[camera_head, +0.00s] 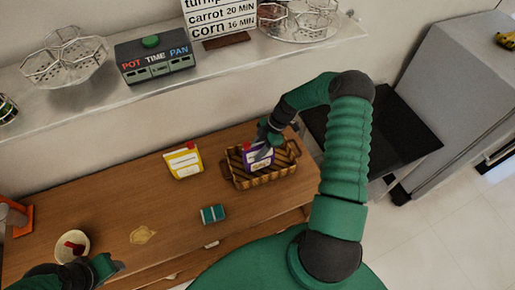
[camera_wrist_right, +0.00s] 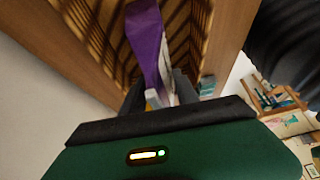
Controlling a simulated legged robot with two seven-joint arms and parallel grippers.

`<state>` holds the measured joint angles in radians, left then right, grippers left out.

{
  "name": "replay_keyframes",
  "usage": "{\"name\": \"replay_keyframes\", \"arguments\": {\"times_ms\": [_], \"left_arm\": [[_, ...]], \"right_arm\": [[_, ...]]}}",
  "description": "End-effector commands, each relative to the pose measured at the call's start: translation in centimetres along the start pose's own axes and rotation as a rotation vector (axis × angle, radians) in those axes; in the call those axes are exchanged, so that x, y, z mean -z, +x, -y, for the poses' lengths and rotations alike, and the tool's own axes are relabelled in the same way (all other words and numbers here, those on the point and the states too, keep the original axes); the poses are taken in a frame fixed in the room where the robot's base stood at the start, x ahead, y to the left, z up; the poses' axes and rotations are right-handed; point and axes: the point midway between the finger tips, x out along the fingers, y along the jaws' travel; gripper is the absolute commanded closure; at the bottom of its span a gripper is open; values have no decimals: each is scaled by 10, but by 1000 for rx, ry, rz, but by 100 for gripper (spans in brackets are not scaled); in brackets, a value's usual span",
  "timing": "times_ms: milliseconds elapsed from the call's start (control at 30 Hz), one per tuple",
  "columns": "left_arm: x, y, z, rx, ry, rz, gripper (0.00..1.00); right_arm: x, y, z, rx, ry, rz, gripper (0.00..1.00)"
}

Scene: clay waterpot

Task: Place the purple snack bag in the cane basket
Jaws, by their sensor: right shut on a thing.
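The purple snack bag (camera_head: 257,157), with a white panel, is held by my right gripper (camera_head: 268,138) in the head view. The bag is upright at the cane basket (camera_head: 279,179), within its rim as seen from above. Whether the bag touches the basket floor cannot be told. In the right wrist view, the purple bag (camera_wrist_right: 147,45) sticks out from between the fingers, with the basket's woven walls (camera_wrist_right: 192,30) around it. The fingertips are partly hidden by the wrist. My left gripper (camera_head: 108,268) is at the lower left, away from the basket, and its jaws are unclear.
A yellow and white bag (camera_head: 184,162) stands left of the basket. A teal box (camera_head: 212,214) and a bowl (camera_head: 72,246) with a red item are on the wooden table (camera_head: 130,195). A shelf (camera_head: 90,100) with wire baskets runs behind. The table middle is mostly clear.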

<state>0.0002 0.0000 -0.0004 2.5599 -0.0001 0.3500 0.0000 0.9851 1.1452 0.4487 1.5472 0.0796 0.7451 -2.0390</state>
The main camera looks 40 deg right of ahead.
Motion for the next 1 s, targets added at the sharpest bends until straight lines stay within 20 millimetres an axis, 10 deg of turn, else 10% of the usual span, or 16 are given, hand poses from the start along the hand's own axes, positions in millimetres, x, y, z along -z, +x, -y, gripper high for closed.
{"name": "replay_keyframes", "arguments": {"times_ms": [133,167,300,667,1000], "left_arm": [[0,1,0,0,0,0,55],[0,1,0,0,0,0,55],[0,1,0,0,1,0,55],[-1,4,0,0,1,0,55],[-8,34,0,0,0,0,55]], "right_arm": [[-3,-1,0,-3,0,-1,100],[-4,-1,0,-3,0,-1,61],[-4,-2,1,-3,0,-2,43],[0,-4,0,-3,0,2,42],[-6,-80,-1,-7,0,2,42]]}}
